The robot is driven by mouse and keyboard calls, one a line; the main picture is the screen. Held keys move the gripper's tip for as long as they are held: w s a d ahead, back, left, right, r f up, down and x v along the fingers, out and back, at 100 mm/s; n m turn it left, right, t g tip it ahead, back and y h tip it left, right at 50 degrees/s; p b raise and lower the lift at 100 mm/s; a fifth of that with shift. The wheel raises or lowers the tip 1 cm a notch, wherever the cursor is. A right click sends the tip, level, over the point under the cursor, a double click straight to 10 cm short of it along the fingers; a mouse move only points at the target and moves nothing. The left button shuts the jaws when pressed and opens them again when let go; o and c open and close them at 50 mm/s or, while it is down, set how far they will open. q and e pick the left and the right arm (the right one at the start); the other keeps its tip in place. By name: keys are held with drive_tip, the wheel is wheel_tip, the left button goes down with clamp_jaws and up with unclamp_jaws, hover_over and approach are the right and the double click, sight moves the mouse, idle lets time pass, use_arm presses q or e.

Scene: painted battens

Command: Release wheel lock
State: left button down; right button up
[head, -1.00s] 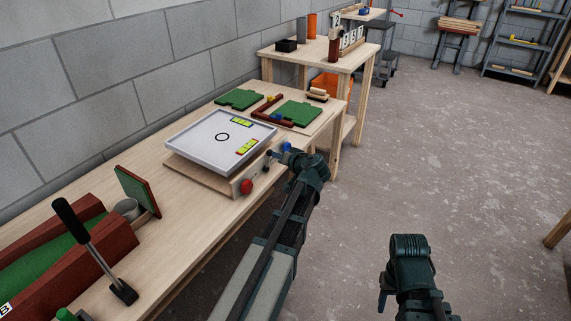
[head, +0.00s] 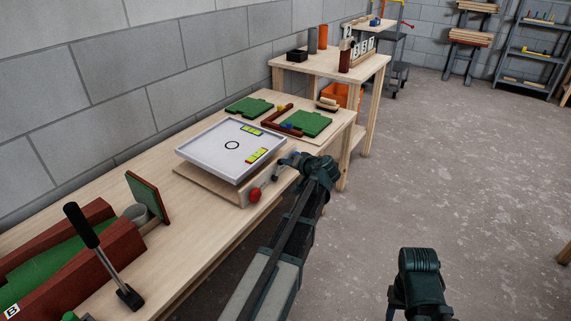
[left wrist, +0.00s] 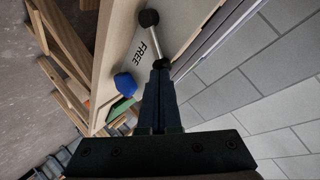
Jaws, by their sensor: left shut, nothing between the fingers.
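A lever with a black ball knob (left wrist: 148,18) and a thin metal shaft stands by a white plate marked FREE (left wrist: 143,52) in the left wrist view. It is on the front side of the board under a grey tilting tray (head: 222,150). My left gripper (left wrist: 160,66) is shut and empty, its fingertips at the lower end of the shaft; I cannot tell whether they touch it. In the head view my left gripper (head: 284,166) is at the tray's front right side. A blue knob (left wrist: 126,84) and a red knob (head: 255,194) sit nearby. My right gripper's fingers are not clearly visible.
Green plates (head: 308,123) and a reddish-brown angle piece lie beyond the tray. A black-handled lever (head: 85,230) and a red-brown trough stand at the near left. A taller table (head: 300,68) stands behind. The floor (head: 450,150) to the right is open.

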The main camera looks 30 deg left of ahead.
use_arm(q)
drive_tip(key=shift+s, duration=0.25)
drive_tip(key=shift+s+a, duration=0.1)
drive_tip(key=shift+s, duration=0.55)
use_arm(e)
drive_tip(key=shift+r, duration=0.1)
